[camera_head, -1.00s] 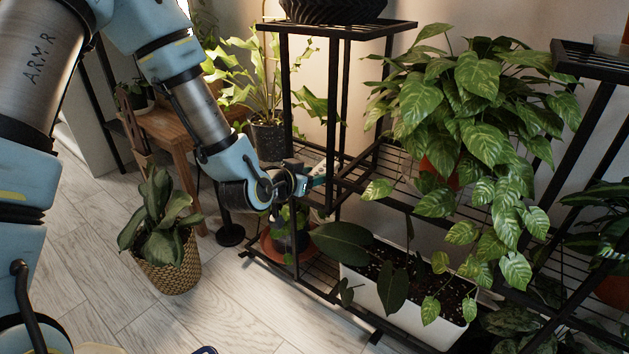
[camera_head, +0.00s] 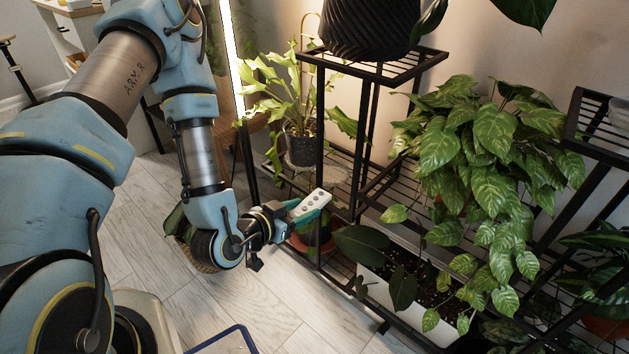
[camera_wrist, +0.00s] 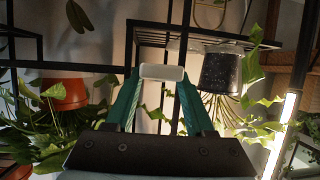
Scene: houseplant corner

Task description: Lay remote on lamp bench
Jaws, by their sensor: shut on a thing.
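My gripper (camera_head: 290,218) is shut on the remote (camera_head: 312,206), a pale slab with dark buttons. It holds the remote tilted up in the air, in front of the black plant stand. The remote's pale end (camera_wrist: 162,73) shows between the green fingers in the wrist view. A wooden piece of furniture (camera_head: 258,142), perhaps the lamp bench, stands behind my arm, beside a bright tube lamp (camera_head: 231,58). Most of it is hidden. In the wrist view the lamp (camera_wrist: 281,133) glows at the right.
The black metal stand (camera_head: 322,150) rises close beside the remote and holds several potted plants. A white trough planter (camera_head: 383,295) sits low on it. A basket plant (camera_head: 184,238) is mostly hidden behind my arm. Pale floor (camera_head: 270,305) is clear in front.

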